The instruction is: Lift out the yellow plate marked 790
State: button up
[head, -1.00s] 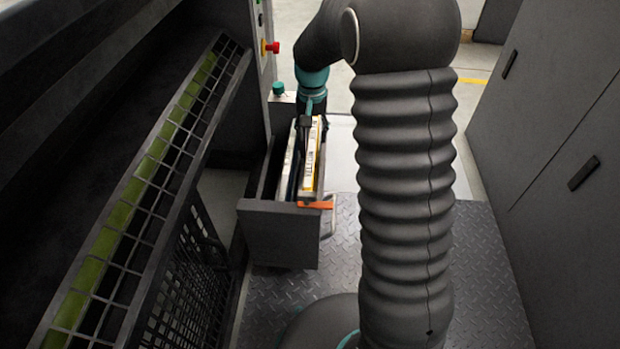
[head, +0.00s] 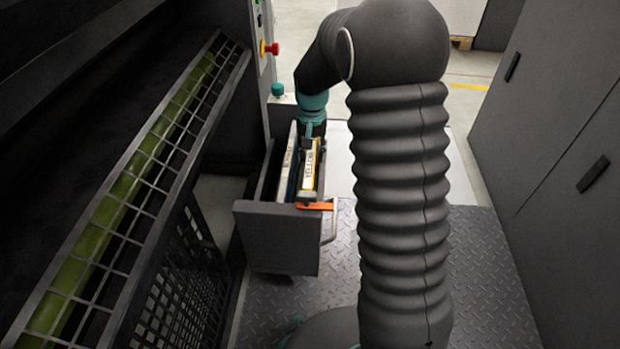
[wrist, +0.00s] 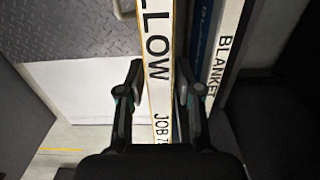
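The yellow plate (head: 309,180) stands on edge in the open drawer in the head view, its white label strip facing up. In the wrist view the yellow plate (wrist: 160,70) shows "LLOW" and "JOB 7"; the rest of the number is hidden. My gripper (head: 309,143) is low over the far part of the drawer. In the wrist view my gripper (wrist: 157,88) is open, one finger on each side of the yellow plate's edge. A gap shows between the left finger and the plate; contact on the right is unclear.
A strip marked "BLANKET" (wrist: 222,62) stands close beside the right finger; it also shows in the head view (head: 288,160). The grey drawer (head: 276,236) has an orange piece (head: 316,206) at its front corner. A mesh guard (head: 130,205) is left, cabinets (head: 570,140) right.

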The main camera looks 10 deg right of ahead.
grip_shut()
notch_tip(320, 180, up, 11)
jog(key=p, duration=0.8)
jog(key=shift+r, duration=0.1)
